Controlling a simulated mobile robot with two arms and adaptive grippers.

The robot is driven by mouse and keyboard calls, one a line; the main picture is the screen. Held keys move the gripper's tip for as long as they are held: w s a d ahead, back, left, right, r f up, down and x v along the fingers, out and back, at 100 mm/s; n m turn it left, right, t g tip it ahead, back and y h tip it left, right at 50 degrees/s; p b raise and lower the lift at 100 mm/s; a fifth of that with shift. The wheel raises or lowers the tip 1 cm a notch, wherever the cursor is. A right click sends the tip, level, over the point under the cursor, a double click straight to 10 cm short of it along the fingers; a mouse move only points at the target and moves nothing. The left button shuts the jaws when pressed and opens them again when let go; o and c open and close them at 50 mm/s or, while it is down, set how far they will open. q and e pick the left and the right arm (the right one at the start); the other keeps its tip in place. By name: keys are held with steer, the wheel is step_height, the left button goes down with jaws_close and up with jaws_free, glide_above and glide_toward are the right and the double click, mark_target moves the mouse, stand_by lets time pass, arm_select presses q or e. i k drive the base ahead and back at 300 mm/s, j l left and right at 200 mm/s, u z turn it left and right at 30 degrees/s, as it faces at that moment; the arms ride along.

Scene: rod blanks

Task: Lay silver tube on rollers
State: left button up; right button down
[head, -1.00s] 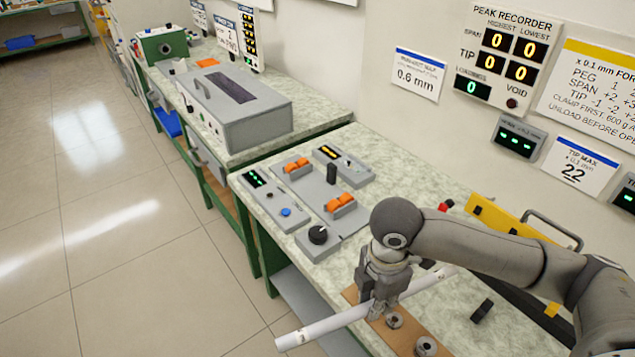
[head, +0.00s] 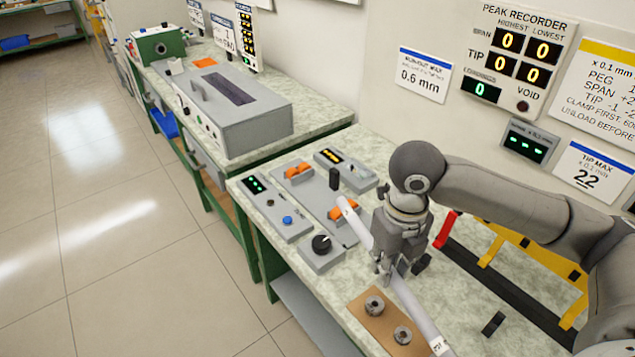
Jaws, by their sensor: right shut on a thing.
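The silver tube (head: 415,312) looks pale grey-white and runs diagonally from the lower right toward the gauge fixture. My right gripper (head: 385,272) points down and is shut on the tube near its middle. The fixture plate (head: 318,203) carries two orange roller sets, a rear one (head: 298,171) and a front one (head: 335,213). The tube's far end overlaps the front rollers in the picture; I cannot tell whether it touches them. The rear rollers are bare. The near end of the tube, with small dark marks, is over the bench at the bottom. My left gripper is out of view.
A brown board (head: 374,318) with metal rings lies beside the tube. A control box with a black knob (head: 321,245) stands left of the fixture. A yellow frame with red and black parts (head: 487,251) is at the right. A dark block (head: 493,324) lies on the bench.

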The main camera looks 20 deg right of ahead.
mark_target(320, 188)
steer(key=i, duration=0.85)
